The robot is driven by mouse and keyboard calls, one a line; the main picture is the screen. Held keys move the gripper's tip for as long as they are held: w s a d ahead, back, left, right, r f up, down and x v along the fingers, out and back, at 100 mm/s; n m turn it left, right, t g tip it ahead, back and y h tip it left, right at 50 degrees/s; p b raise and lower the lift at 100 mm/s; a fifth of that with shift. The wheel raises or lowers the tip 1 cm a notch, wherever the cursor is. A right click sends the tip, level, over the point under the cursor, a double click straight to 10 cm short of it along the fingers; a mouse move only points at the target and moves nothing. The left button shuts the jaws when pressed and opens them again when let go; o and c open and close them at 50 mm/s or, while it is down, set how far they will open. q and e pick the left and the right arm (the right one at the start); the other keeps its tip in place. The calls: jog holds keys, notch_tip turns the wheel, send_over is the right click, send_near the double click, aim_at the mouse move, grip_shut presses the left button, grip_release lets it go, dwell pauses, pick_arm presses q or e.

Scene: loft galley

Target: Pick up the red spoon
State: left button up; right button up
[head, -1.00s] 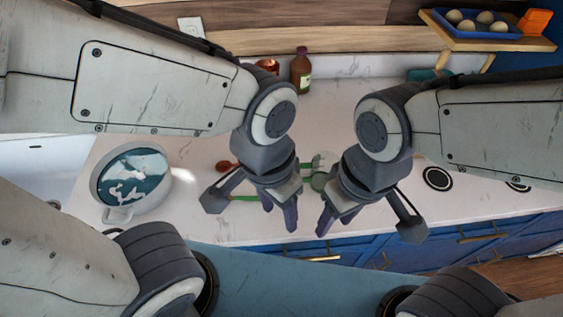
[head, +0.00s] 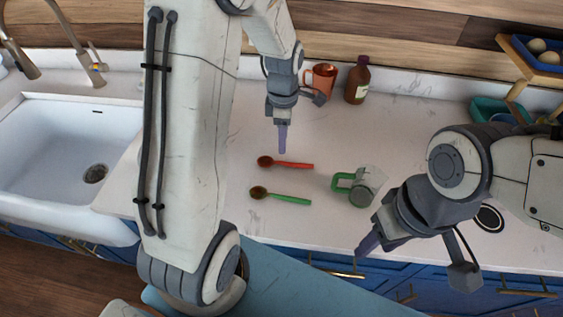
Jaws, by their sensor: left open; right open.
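The red spoon (head: 292,164) lies flat on the pale counter, its dark reddish bowl to the left and its handle pointing right. My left gripper (head: 282,150) points down just above and behind the spoon, near its middle. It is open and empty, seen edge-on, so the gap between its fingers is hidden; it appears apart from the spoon. My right gripper (head: 372,243) is open and empty at the counter's front edge, to the right of and nearer than the spoon.
A green spoon (head: 285,198) lies just in front of the red one. A copper mug (head: 322,77) and a brown bottle (head: 357,82) stand at the back. A white sink (head: 60,150) is at left.

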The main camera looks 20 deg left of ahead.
aim_at(284, 162)
pick_arm(q)
notch_tip(284, 162, down, 3)
jog(key=shift+f, duration=0.2)
jog(key=shift+d+f+p, duration=0.15)
jog(key=shift+f+p, duration=0.35)
jog(key=shift+f, duration=0.05)
notch_tip(284, 162, down, 4)
jog(key=shift+f+p, duration=0.15)
jog(key=shift+p, duration=0.35)
grip_shut()
